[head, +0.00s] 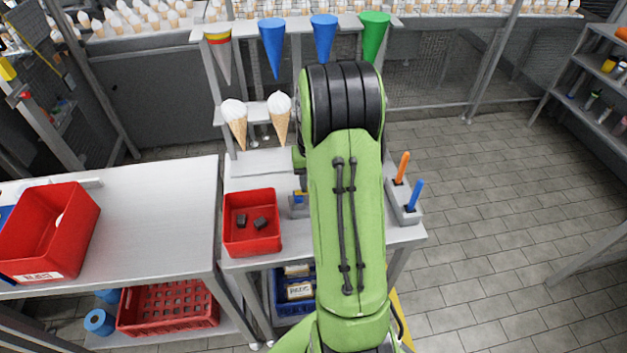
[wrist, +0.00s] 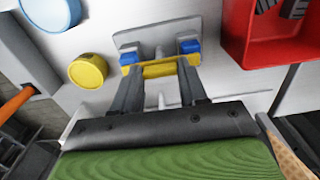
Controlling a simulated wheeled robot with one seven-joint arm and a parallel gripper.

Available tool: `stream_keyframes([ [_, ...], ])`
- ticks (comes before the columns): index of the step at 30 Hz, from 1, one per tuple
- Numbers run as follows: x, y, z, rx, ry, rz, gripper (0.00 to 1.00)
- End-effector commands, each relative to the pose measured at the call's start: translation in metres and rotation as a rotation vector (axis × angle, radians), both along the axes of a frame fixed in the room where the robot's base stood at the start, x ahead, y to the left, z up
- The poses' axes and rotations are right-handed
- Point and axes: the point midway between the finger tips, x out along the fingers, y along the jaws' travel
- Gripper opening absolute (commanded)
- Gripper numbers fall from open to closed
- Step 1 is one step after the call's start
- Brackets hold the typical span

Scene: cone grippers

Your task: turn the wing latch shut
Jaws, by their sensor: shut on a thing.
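The wing latch (wrist: 160,69) shows in the wrist view as a yellow bar in front of a grey plate (wrist: 152,34). My gripper (wrist: 160,53) has its two dark fingers with blue tips at the two ends of the bar, shut on it. The bar lies nearly level across the wrist picture. In the head view my green arm covers most of the gripper and the latch; only a small bit of yellow and blue shows at the arm's left edge.
A red bin (head: 252,222) with dark blocks stands left of the arm; it also shows in the wrist view (wrist: 258,45). A yellow round cap (wrist: 88,71) sits left of the latch. A grey holder (head: 403,205) with orange and blue handles stands right. Coloured cones (head: 323,35) hang behind.

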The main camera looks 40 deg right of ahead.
Motion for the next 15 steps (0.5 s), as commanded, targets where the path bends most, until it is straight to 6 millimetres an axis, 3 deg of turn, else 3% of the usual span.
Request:
stream_keyframes([
  [1, 0.0009, -0.0009, 0.0013, -0.003, -0.005, -0.002, 0.46],
  [6, 0.0005, -0.0006, 0.0009, -0.002, -0.003, -0.001, 0.68],
  [15, 0.0004, -0.0004, 0.0052, -0.001, -0.002, 0.0, 0.68],
])
